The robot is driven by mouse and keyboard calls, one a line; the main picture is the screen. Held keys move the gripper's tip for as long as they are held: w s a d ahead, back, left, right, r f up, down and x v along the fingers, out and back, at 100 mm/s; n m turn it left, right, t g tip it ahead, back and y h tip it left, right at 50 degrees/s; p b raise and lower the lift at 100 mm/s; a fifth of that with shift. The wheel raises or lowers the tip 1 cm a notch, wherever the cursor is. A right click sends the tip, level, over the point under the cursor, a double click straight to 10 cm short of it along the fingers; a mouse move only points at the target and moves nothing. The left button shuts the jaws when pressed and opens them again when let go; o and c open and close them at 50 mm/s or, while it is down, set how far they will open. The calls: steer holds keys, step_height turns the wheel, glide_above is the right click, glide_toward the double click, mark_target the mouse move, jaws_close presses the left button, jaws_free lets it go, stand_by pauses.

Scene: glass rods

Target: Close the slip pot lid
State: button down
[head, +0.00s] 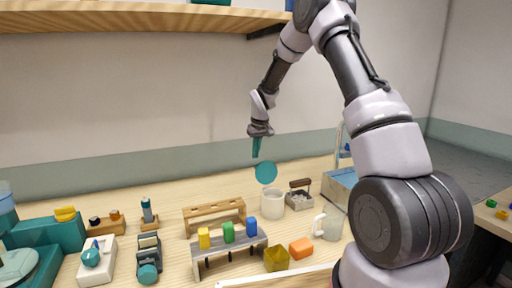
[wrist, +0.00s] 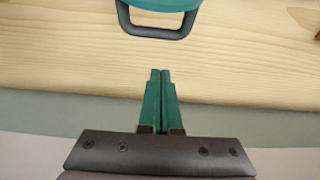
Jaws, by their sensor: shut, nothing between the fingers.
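The slip pot (head: 272,206) is a pale cylinder on the wooden table, near the middle of the head view. Its teal round lid (head: 266,172) stands up, open, above the pot's back rim. In the wrist view the lid (wrist: 165,4) shows at the top edge, with a dark grey loop handle (wrist: 157,33) on it. My gripper (head: 255,156) is shut and empty, with teal fingers pointing down just above the lid in the head view. In the wrist view its fingertips (wrist: 160,72) are apart from the handle. The pot body is not seen there.
A wooden rack (head: 214,209) stands left of the pot. A grey caddy with a brown handle (head: 300,197) and a clear mug (head: 330,224) are close on its right. A rack with coloured blocks (head: 230,252) is in front. A wall shelf (head: 140,19) runs overhead.

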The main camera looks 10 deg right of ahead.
mark_target(264, 171)
steer(key=x, duration=0.5)
steer(key=shift+s+d+r, duration=0.15)
steer(key=shift+s+r, duration=0.2)
steer(key=shift+s, duration=0.25)
steer(key=shift+s+d+r, duration=0.15)
steer(key=shift+s+r, duration=0.2)
steer(key=shift+s, duration=0.3)
steer(key=shift+s+d+r, duration=0.2)
steer(key=shift+s+r, duration=0.1)
steer(key=shift+s, duration=0.3)
